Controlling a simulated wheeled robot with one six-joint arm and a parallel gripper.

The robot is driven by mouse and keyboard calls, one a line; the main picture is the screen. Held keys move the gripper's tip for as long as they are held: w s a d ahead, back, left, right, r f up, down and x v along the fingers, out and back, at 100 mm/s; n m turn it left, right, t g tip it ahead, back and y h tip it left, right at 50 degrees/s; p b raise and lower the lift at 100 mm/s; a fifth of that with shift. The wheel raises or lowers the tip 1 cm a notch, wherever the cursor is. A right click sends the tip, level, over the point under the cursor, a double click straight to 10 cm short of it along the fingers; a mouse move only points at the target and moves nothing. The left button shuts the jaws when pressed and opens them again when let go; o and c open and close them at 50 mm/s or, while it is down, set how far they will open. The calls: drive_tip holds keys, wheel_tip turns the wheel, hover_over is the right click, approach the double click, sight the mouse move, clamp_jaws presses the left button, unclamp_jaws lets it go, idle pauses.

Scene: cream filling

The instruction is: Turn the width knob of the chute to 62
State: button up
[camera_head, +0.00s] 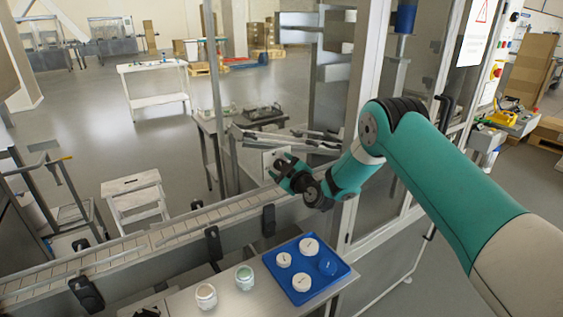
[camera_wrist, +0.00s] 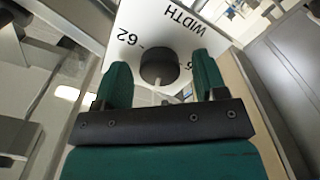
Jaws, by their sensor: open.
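The width knob (camera_wrist: 158,66) is a dark round knob on a white plate (camera_wrist: 136,22). In the wrist view the plate reads upside down, with "WIDTH" and a "62" mark (camera_wrist: 130,39). Another number at the right is partly covered by a finger. My gripper (camera_wrist: 162,62) is open, with one green finger on each side of the knob. I cannot tell whether the fingers touch it. The knob's pointer direction is not clear. In the head view my gripper (camera_head: 281,174) is in front of the white plate (camera_head: 270,157) below the chute rails (camera_head: 300,140); the knob is hidden there.
A conveyor (camera_head: 150,240) runs below my gripper. In front, a table (camera_head: 188,302) holds two jars and a blue tray (camera_head: 343,284) with several lids. A metal frame post (camera_head: 358,90) stands right beside my arm. Another dark round part (camera_wrist: 8,32) shows at the wrist view's upper left.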

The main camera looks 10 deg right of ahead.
drive_tip(key=shift+w, duration=0.1)
drive_tip(key=c, duration=0.9)
drive_tip(key=shift+f+m+b, duration=0.15)
drive_tip(key=shift+m+b, duration=0.25)
drive_tip(key=shift+b, duration=0.2)
drive_tip(key=m+b, duration=1.1)
drive_tip(key=m, duration=1.2)
drive_tip(key=shift+d, duration=0.1)
